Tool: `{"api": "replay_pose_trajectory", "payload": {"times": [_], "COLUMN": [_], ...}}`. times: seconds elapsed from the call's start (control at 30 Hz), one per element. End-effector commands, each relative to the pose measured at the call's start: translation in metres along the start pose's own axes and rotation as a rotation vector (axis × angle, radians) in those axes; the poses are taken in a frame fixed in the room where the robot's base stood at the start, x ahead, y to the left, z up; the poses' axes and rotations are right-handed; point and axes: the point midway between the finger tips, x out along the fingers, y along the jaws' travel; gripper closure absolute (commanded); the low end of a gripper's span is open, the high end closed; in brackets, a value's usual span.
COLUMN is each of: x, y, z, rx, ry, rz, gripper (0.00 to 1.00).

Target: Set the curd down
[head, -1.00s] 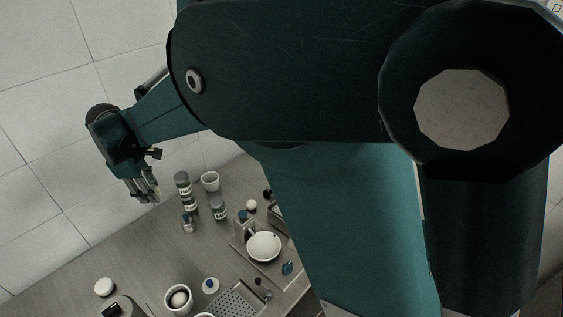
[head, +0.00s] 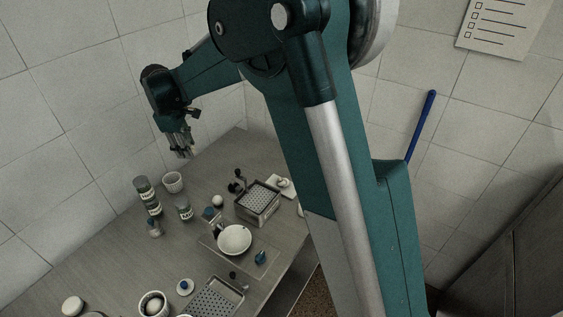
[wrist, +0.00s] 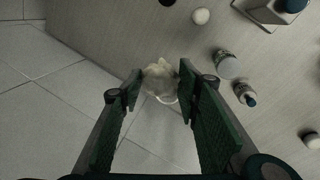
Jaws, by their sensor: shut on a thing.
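The curd looks like a pale, cream-coloured lump (wrist: 158,76) between my fingertips in the wrist view. My gripper (wrist: 160,86) is shut on it. In the head view my gripper (head: 181,153) points down, above the far left part of the table, near a white cup (head: 172,183). A pale rim shows just below the lump in the wrist view and may be that cup; how far it lies below is unclear. The curd is too small to make out in the head view. A perforated basket (head: 244,216) stands to the right on the table.
A white bowl (head: 234,239), a white ball (head: 217,200) and a perforated tray (head: 206,305) are on the table (head: 110,253). Tiled walls border its far left side.

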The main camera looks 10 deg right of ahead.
Motion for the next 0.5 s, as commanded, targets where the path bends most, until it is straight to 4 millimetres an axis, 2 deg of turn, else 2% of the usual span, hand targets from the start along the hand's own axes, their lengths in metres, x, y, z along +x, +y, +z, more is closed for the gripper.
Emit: {"api": "replay_pose_trajectory", "payload": {"times": [0.1, 0.5], "x": [0.006, 0.024], "y": [0.029, 0.11], "z": [0.029, 0.126], "rx": [0.043, 0.178], "ry": [-0.01, -0.04], "rz": [0.0, 0.0], "gripper": [0.79, 0.79]}}
